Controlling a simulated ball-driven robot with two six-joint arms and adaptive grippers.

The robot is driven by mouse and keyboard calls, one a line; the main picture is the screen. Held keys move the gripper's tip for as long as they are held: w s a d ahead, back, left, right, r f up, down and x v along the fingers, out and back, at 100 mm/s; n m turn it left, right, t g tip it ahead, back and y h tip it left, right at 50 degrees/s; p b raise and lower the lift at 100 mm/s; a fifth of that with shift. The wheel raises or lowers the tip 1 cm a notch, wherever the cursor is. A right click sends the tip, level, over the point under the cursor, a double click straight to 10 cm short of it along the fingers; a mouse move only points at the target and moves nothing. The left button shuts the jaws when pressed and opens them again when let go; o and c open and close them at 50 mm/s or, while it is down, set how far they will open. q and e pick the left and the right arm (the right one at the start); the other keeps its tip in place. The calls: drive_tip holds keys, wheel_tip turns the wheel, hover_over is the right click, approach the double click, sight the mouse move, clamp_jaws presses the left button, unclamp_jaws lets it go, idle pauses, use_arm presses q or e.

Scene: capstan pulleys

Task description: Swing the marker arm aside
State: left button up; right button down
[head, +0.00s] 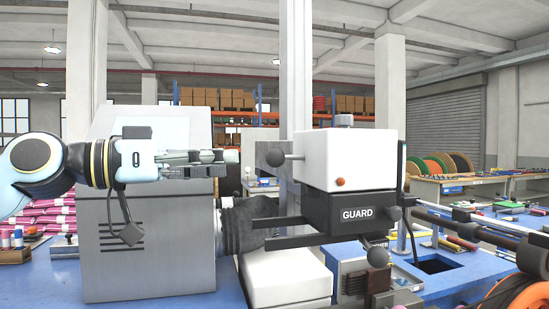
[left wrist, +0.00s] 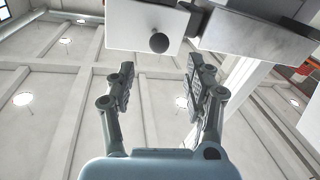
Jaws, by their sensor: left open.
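A white box-shaped head (head: 347,160) stands on the machine at centre. My right gripper is not in view.
A black block marked GUARD (head: 352,213) sits under the white head, with dark bars to its left and another ball knob (head: 378,256) below. A grey cabinet (head: 150,235) stands below my left arm. A blue bench (head: 455,270) with a dark opening extends right.

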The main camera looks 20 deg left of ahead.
sight(267, 157)
use_arm(q)
drive_tip(key=p+x, duration=0.3)
drive_tip(key=x, duration=0.5)
drive_tip(key=shift+w+d, duration=0.2)
drive_tip(key=shift+d, duration=0.05)
drive_tip(key=shift+w+d+f, duration=0.1)
drive_tip(key=shift+w+d, duration=0.3)
drive_tip(key=shift+w, duration=0.05)
drive_tip(key=shift+c, duration=0.4)
drive_tip(key=c, duration=0.9)
clamp_jaws()
